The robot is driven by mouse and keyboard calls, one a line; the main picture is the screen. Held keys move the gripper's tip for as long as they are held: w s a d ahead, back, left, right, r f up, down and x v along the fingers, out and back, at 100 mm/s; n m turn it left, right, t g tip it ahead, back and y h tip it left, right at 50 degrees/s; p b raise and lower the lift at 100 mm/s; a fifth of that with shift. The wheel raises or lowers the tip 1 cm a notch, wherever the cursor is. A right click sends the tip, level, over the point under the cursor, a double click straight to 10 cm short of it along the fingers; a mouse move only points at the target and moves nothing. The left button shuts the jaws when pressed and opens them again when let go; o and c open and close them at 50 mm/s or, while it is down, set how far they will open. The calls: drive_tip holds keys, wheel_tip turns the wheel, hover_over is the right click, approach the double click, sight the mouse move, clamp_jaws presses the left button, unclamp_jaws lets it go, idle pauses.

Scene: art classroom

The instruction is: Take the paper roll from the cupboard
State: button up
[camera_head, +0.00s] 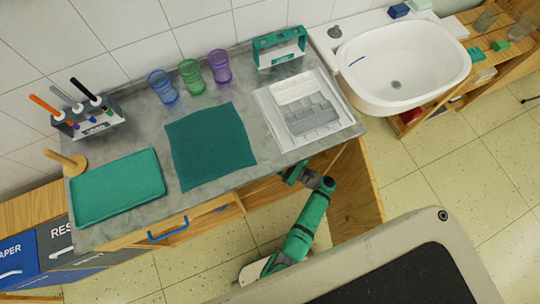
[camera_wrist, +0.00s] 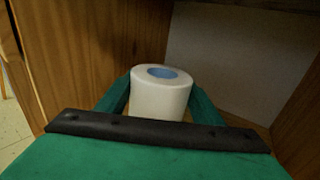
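The paper roll (camera_wrist: 160,98) is white with a blue core opening at its top. In the wrist view it stands near the middle, inside the wooden cupboard (camera_wrist: 95,50). My gripper (camera_wrist: 163,84) has its green fingers on either side of the roll, close against its sides. Whether the fingers press on it or only stand around it cannot be told. The roll's lower part is hidden behind my gripper. In the head view my green arm reaches under the grey countertop (camera_head: 105,222), which hides the fingers and the roll.
Wooden walls flank my gripper in the cupboard, with a pale panel (camera_wrist: 235,60) behind. The countertop holds a green tray (camera_head: 118,187), a dark green cloth (camera_head: 210,147), cups and a pen holder. A white sink (camera_head: 405,60) stands to the right. Tiled floor (camera_head: 420,150) lies open below it.

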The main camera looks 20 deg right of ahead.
drive_tip(key=c, duration=0.4)
drive_tip(key=shift+r, duration=0.1)
